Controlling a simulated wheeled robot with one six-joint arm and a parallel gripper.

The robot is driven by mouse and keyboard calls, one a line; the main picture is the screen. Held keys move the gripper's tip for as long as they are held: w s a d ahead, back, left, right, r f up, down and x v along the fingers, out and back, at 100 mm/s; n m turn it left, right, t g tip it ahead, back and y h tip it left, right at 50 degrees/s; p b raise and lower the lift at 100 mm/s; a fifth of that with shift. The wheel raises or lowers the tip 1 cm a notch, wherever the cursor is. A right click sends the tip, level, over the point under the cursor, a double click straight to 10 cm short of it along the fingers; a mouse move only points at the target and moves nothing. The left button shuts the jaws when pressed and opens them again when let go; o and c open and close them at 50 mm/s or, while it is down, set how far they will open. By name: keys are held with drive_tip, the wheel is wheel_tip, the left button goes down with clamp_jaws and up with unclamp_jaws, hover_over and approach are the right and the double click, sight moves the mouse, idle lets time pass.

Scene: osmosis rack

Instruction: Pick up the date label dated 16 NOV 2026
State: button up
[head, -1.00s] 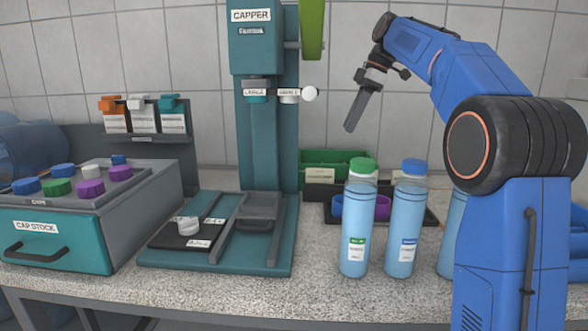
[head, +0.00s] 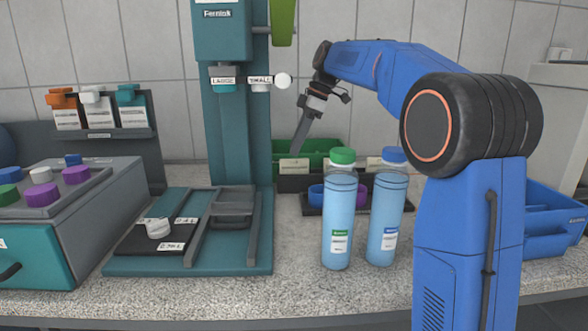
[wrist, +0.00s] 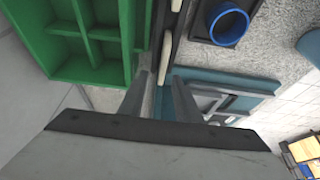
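No date reading 16 NOV 2026 is legible in either view. Small cards hang on three holders, with an orange-topped card (head: 67,117), a white-topped card (head: 100,115) and a teal-topped card (head: 132,116); their print is too small to read. A cream card (head: 293,168) stands at the front of the green bin (head: 318,152); cream pieces also show in the wrist view (wrist: 165,57). My gripper (head: 297,148) points down just above and in front of that bin's card. In the wrist view my gripper (wrist: 160,100) has its fingers apart, with nothing clearly held.
A green-capped bottle (head: 340,215) and a blue-capped bottle (head: 387,213) stand right of the capper (head: 230,130). A black tray (head: 312,205) with blue and purple rings lies behind them. The cap stock box (head: 85,220) is at left. Bare counter shows at front.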

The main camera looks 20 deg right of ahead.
sight(294, 167)
drive_tip(key=shift+x, duration=2.9)
drive_tip(key=shift+s+a, duration=0.1)
drive_tip(key=shift+s, duration=0.05)
clamp_jaws()
